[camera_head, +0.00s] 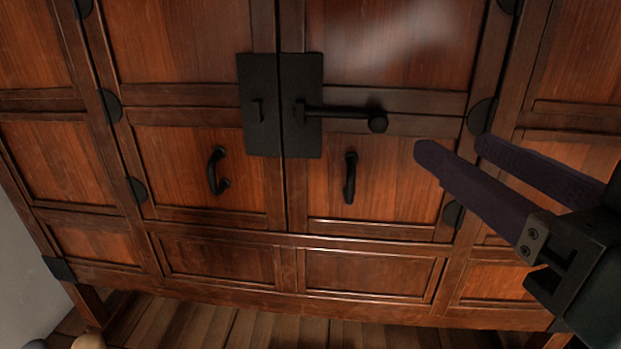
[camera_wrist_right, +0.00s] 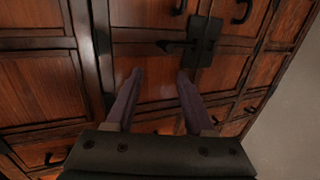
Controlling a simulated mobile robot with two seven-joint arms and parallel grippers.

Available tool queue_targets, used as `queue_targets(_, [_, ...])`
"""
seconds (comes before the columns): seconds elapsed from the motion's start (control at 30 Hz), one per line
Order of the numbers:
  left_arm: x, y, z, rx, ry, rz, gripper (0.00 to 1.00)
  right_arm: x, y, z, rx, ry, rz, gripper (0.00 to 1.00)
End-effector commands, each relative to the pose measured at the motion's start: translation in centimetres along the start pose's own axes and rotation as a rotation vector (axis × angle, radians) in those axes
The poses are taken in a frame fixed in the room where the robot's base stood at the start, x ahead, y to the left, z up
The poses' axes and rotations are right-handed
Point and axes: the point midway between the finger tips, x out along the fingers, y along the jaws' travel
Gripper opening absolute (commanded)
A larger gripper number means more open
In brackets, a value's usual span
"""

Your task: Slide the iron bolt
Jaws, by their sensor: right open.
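The iron bolt (camera_head: 343,111) is a dark horizontal bar with a round knob at its right end, mounted on the right black plate (camera_head: 302,140) of a wooden cabinet. Its left end shows on that plate, right of the door seam. The left plate (camera_head: 257,80) carries a small staple (camera_head: 257,111). The bolt also shows in the right wrist view (camera_wrist_right: 172,46), just beyond the fingertips. My right gripper (camera_head: 452,147) is open and empty, its purple fingers right of the knob and apart from it. It also shows in the wrist view (camera_wrist_right: 160,73). My left gripper is not in view.
Two curved black door handles, left (camera_head: 213,170) and right (camera_head: 350,178), sit below the plates. Black hinges (camera_head: 481,116) line the door edges. A plank floor (camera_head: 250,330) lies below the cabinet. Rounded objects (camera_head: 88,342) are cut off at the lower left.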

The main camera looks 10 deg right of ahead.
Motion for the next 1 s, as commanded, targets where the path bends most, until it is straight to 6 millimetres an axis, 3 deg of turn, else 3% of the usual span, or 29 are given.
queue_targets(0.03, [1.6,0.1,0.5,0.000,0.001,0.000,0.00,0.1,-0.3,1.5,-0.001,0.013,-0.014,0.54])
queue_targets(0.13, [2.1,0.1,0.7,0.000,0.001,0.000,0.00,0.1,-0.7,1.6,0.001,0.030,-0.033,0.54])
queue_targets(0.33, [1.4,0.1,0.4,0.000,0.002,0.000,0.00,1.3,-0.9,1.1,0.001,0.037,-0.040,0.54])
queue_targets(0.7, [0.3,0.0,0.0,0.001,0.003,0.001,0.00,7.2,-1.1,0.9,-0.001,0.035,-0.037,0.54])
queue_targets(1.0, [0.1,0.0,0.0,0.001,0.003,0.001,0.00,9.8,-1.2,1.1,0.001,0.032,-0.037,0.54])
